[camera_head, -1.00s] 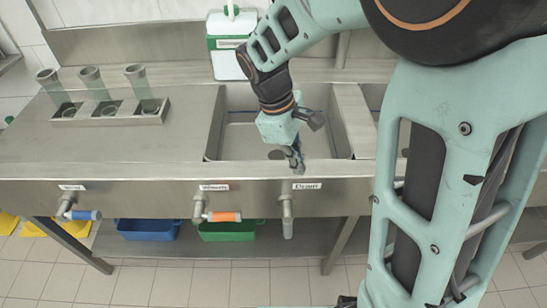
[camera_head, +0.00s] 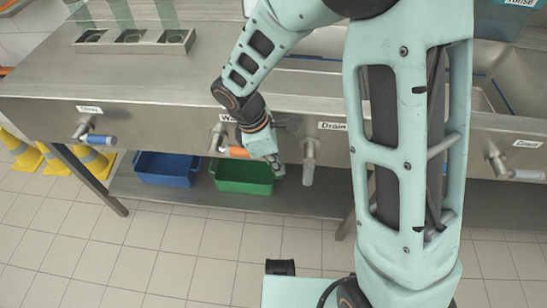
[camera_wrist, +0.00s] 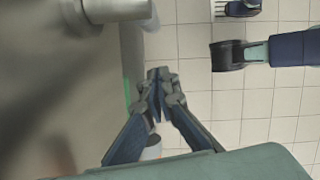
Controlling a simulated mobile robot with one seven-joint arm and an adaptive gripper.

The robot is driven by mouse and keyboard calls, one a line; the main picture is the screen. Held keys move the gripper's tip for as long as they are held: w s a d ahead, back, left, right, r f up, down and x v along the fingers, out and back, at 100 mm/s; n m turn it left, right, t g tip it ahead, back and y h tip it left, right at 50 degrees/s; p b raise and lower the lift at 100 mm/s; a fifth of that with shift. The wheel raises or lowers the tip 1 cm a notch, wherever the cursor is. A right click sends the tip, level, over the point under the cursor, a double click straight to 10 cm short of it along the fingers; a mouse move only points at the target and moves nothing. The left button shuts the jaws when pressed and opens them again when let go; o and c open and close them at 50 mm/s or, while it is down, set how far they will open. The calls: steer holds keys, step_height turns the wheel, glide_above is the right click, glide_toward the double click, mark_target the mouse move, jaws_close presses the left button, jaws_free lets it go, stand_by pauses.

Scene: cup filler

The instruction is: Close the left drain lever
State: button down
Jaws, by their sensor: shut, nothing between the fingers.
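The drain lever (camera_head: 308,172) has a grey handle that hangs straight down from its valve on the counter front, below and left of the label "Drain" (camera_head: 332,126). My gripper (camera_head: 279,169) is just left of that handle, at about its height, with a small gap showing between them. The fingers are shut and empty. In the wrist view the fingertips of my gripper (camera_wrist: 158,75) meet in the middle. A pale grey cylinder (camera_wrist: 115,10) at the top left there appears to be part of a valve. Whether the fingers touch anything is not clear.
An orange-handled lever (camera_head: 238,152) is close left of my gripper, partly behind my arm. A green bin (camera_head: 242,175) and a blue bin (camera_head: 166,168) sit on the shelf below. Floor in front is clear.

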mark_target(308, 173)
steer(key=shift+w+d+f, duration=0.1)
steer(key=shift+d+f, duration=0.2)
steer(key=shift+d, duration=0.5)
steer(key=shift+w+d+f, duration=0.15)
steer(key=shift+d+f, duration=0.2)
steer(key=shift+d, duration=0.4)
steer(key=shift+w+d+f, duration=0.1)
steer(key=shift+d+f, duration=0.2)
steer(key=shift+d, duration=0.5)
